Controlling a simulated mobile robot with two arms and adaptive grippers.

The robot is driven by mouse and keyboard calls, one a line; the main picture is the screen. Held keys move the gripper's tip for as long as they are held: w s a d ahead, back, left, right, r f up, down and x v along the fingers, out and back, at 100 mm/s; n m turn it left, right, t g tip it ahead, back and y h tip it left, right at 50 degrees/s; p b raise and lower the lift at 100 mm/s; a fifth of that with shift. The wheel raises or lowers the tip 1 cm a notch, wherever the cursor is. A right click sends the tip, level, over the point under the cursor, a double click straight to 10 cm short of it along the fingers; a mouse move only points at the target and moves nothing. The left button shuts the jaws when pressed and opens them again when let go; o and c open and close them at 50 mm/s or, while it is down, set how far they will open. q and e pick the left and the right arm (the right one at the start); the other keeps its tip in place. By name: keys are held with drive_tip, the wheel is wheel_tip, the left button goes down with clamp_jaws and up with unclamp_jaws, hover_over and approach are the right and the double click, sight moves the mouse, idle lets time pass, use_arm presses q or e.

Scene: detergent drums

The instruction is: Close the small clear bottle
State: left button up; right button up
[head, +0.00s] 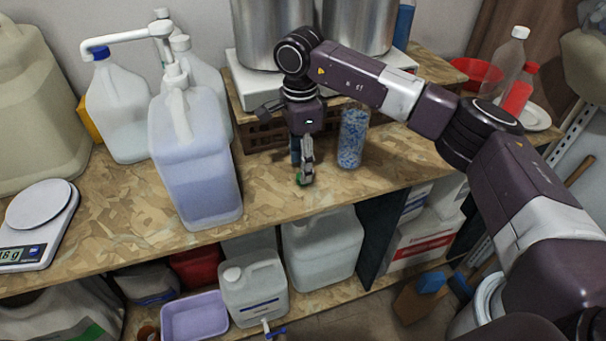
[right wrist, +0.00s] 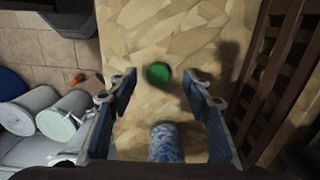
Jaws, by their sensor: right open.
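A small clear bottle (head: 352,138) with blue and white granules stands upright on the wooden counter. I see no cap on it, though its rim is partly hidden by my right arm. A green cap (head: 302,179) lies on the counter to its left, under my right gripper (head: 304,163). My right gripper points down, open and empty. In the right wrist view, the green cap (right wrist: 158,73) shows beyond the gap between the open fingers, and the bottle (right wrist: 164,143) shows at the bottom edge. My left gripper is out of view.
A brown slatted crate (head: 262,132) stands behind the gripper, with a white platform and metal pots above. A jug of bluish liquid with a pump (head: 195,160) stands to the left. The counter's front edge (head: 290,215) is close, with containers on the shelf below.

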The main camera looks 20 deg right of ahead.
drive_tip(key=shift+s+d+f+p, duration=0.15)
drive_tip(key=shift+f+p, duration=0.2)
drive_tip(key=shift+f, duration=1.25)
drive_tip(key=c, duration=0.8)
